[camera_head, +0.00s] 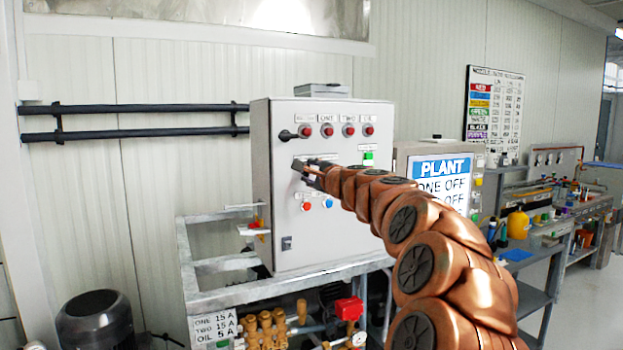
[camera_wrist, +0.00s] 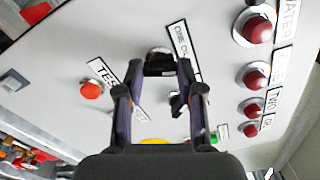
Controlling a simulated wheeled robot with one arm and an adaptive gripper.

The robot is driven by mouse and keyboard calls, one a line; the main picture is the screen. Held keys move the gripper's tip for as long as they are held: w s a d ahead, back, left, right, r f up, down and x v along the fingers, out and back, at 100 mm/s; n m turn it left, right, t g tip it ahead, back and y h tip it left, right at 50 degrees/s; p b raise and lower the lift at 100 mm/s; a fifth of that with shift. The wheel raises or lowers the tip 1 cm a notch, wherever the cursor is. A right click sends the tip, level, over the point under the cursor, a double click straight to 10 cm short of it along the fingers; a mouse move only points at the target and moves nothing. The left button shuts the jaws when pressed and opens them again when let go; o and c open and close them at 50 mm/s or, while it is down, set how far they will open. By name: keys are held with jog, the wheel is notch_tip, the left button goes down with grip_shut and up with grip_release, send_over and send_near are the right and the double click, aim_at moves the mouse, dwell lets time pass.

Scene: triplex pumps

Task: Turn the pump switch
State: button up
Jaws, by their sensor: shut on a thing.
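The pump control panel (camera_head: 345,225) is a pale grey upright cabinet face with a row of red lamps along its top. My gripper (camera_head: 305,170) reaches its left-middle part from the right. In the wrist view my gripper (camera_wrist: 160,70) has its fingertips drawn together at a switch with a silver ring (camera_wrist: 158,52), beside a label starting with "ONE". The fingertips hide most of that switch, so its turned position cannot be told. Another small black switch (camera_wrist: 178,103) shows between the finger linkages, partly hidden.
A red button (camera_wrist: 91,90) sits by a "TEST" label. A metal frame (camera_head: 205,290) with brass pump parts (camera_head: 265,330) stands below. A "PLANT" sign (camera_head: 443,178) is at right.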

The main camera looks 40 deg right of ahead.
jog(key=shift+f+n+b, duration=0.1)
jog(key=shift+n+b, duration=1)
jog(key=shift+n, duration=0.8)
jog(key=o, duration=1.2)
jog(key=shift+c, duration=0.2)
jog(key=v, duration=1.2)
